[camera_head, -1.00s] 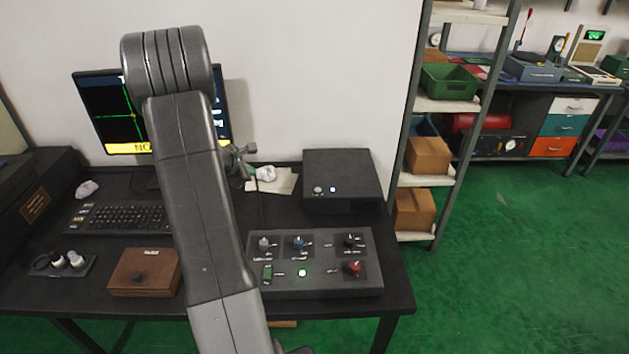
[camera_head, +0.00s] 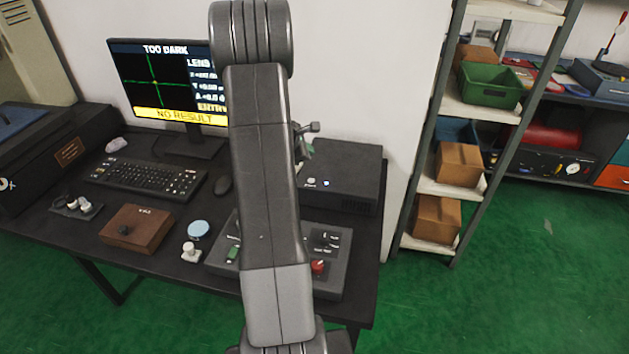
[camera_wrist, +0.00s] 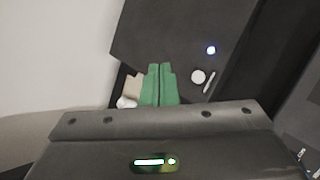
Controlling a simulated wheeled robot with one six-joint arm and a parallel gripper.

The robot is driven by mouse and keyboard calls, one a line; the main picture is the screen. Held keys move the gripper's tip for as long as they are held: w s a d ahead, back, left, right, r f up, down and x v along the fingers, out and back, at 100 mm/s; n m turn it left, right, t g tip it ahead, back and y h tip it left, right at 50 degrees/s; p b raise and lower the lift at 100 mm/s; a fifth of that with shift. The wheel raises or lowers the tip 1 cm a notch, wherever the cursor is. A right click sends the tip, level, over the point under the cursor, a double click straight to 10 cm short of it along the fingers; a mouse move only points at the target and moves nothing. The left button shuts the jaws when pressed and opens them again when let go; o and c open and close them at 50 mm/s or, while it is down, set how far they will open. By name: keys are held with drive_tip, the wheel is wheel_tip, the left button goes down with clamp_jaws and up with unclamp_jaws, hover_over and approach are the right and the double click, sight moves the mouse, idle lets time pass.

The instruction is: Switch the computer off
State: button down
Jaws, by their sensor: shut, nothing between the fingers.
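The computer (camera_head: 345,165) is a low black box at the back right of the desk. In the wrist view its dark face (camera_wrist: 165,30) carries a lit blue-white light (camera_wrist: 211,50) and a pale round button (camera_wrist: 198,77) beside a small pale bar. My gripper (camera_wrist: 160,68) shows there as two green fingertips, shut together and empty, left of the button and overlapping the computer's edge; contact cannot be told. In the head view my arm hides most of the gripper. The monitor (camera_head: 165,85) is lit and reads "TOO DARK" and "NO RESULT".
A control panel (camera_head: 333,285) with knobs lies at the desk's front right, partly behind my arm. A shelf rack (camera_head: 440,185) stands right of the desk.

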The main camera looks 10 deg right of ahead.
drive_tip(key=b, duration=0.6)
hover_over(309, 183)
wheel_tip(309, 183, down, 7)
drive_tip(key=shift+f, duration=0.15)
drive_tip(key=shift+f+b, duration=0.75)
drive_tip(key=shift+f, duration=0.05)
drive_tip(key=shift+f, duration=0.15)
idle(1.2)
drive_tip(key=shift+f+b, duration=0.3)
drive_tip(key=shift+b, duration=0.4)
drive_tip(key=shift+f+b, duration=0.3)
drive_tip(key=shift+b, duration=0.15)
idle(0.3)
drive_tip(key=shift+r, duration=0.1)
drive_tip(key=shift+r+p, duration=0.4)
drive_tip(key=shift+r, duration=0.25)
drive_tip(key=shift+r, duration=0.15)
